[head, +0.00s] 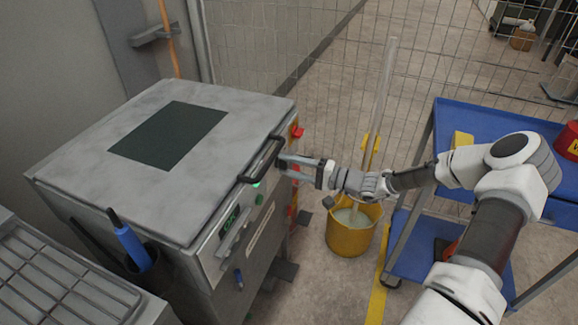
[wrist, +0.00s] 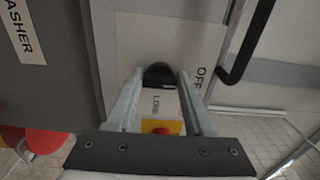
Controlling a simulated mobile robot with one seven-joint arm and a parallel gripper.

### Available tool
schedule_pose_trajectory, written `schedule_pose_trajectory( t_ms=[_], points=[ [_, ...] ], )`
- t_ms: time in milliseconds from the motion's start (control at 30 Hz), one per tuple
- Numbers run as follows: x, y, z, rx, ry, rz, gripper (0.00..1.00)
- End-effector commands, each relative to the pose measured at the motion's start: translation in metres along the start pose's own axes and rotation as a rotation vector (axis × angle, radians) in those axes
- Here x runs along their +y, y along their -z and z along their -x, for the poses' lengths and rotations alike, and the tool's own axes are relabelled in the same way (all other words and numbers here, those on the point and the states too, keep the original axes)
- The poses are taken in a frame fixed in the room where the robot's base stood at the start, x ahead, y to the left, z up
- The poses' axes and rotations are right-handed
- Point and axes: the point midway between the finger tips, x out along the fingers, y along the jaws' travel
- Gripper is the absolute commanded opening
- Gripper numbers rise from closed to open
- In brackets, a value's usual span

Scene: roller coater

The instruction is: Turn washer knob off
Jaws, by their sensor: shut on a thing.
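The washer knob (wrist: 159,74) is a dark rounded knob on a light plate (wrist: 140,38) in the wrist view. My gripper (wrist: 161,82) has its two fingers on either side of the knob and is shut on it.
The black handle (head: 262,158) is close beside my gripper. Red buttons (head: 297,132) sit on the machine's front. A yellow bucket (head: 349,236) with a mop and a blue cart (head: 465,125) stand to the right. A wire fence (head: 340,100) is behind.

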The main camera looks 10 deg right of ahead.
Motion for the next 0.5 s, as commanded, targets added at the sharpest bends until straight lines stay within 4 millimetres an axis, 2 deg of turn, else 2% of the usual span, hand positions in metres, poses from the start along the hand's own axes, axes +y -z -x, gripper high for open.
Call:
schedule_pose_trajectory(
  t_ms=[267,300,433,500],
  points=[
    [0.0,0.0011,0.0006,0.002,-0.001,0.004,0.0],
    [0.0,0.0011,0.0006,0.002,-0.001,0.004,0.56],
    [0.0,0.0009,0.0005,0.002,-0.001,0.003,0.79],
    [0.0,0.0007,0.0004,0.001,-0.001,0.002,0.82]
  ],
)
